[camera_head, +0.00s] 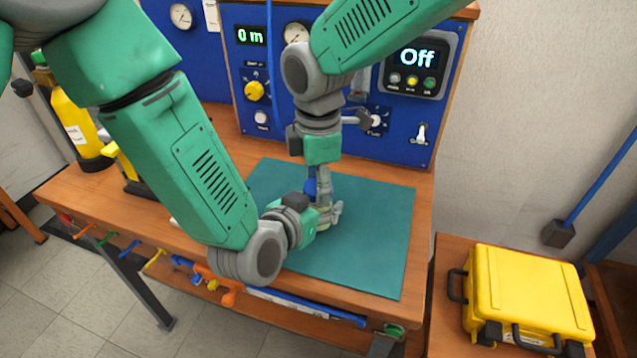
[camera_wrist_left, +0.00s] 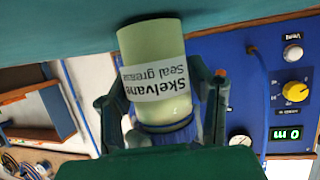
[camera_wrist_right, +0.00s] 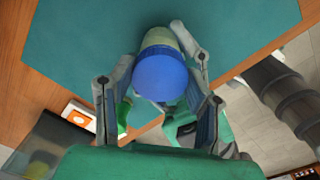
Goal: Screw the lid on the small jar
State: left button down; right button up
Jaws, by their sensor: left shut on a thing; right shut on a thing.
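The small jar (camera_wrist_left: 150,45) is pale green with a white "Skelvane Seal grease" label. It stands upright on the teal mat. My left gripper (camera_head: 328,213) is shut around it from the side; in the left wrist view its fingers flank the jar. The blue lid (camera_wrist_right: 160,73) sits on top of the jar in the right wrist view. My right gripper (camera_head: 318,185) points down from above and is shut on the lid, with a finger on each side. Whether the threads are engaged is hidden.
The teal mat (camera_head: 380,230) is clear to the right of the jar. A blue panel (camera_head: 408,150) with gauges and an "Off" display stands behind the bench. A yellow case (camera_head: 530,290) sits on a lower table at right. A yellow bottle (camera_head: 75,120) stands at left.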

jog(key=shift+w+m, duration=0.1)
jog(key=shift+m, duration=1.1)
jog(key=shift+r, duration=0.1)
jog(key=o, duration=1.3)
jog(key=shift+r, duration=2.2)
jog(key=shift+c, duration=0.5)
